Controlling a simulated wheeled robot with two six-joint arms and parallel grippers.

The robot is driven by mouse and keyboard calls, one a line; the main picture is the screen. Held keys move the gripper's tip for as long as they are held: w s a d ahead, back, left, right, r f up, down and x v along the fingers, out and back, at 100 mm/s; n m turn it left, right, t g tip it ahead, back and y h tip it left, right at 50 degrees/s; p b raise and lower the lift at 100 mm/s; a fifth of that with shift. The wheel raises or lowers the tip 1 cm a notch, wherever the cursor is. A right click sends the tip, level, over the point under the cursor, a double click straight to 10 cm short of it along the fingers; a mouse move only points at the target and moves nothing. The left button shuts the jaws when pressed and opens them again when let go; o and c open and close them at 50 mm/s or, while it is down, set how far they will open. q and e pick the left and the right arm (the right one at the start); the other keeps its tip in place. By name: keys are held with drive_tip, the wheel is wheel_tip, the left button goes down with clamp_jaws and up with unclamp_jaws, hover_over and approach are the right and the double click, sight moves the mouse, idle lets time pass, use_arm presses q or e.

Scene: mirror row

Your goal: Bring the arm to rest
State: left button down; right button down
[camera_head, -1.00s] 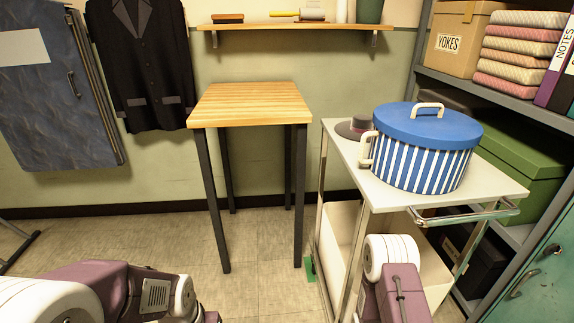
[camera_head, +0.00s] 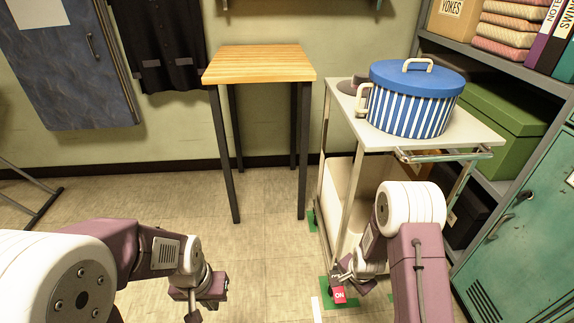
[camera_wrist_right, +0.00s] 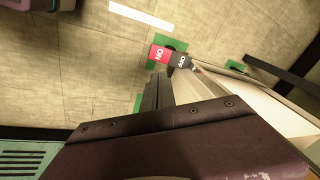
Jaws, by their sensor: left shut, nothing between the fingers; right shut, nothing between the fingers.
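My right arm reaches down in front of the trolley. Its gripper (camera_head: 340,277) is low by the trolley's near left leg, just above a pedal with a red ON part (camera_head: 339,295). In the right wrist view the narrow, closed fingers (camera_wrist_right: 158,88) point toward the red ON part (camera_wrist_right: 158,53) and the black OFF part (camera_wrist_right: 180,61); they hold nothing. I cannot tell whether they touch the pedal. My left gripper (camera_head: 193,309) hangs over bare floor at the lower left, shut and empty.
The white-topped trolley (camera_head: 470,137) carries a blue striped hatbox (camera_head: 412,105) and a partly hidden grey hat (camera_head: 350,86). A wooden-topped table (camera_head: 260,63) stands left of it. Shelving and a teal cabinet (camera_head: 530,235) close off the right. Floor is clear between my arms.

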wheel_tip(320, 180, up, 17)
drive_tip(key=s+a+n+t, duration=0.1)
drive_tip(key=a+n+t, duration=0.1)
drive_tip(key=n, duration=0.2)
drive_tip(key=s+n+g, duration=0.4)
drive_tip(key=s+n, duration=0.2)
drive_tip(key=s, duration=0.7)
wheel_tip(320, 180, up, 39)
drive_tip(key=p, duration=3.8)
drive_tip(key=shift+n+p, duration=0.3)
drive_tip(key=shift+p, duration=0.1)
drive_tip(key=shift+w, duration=0.1)
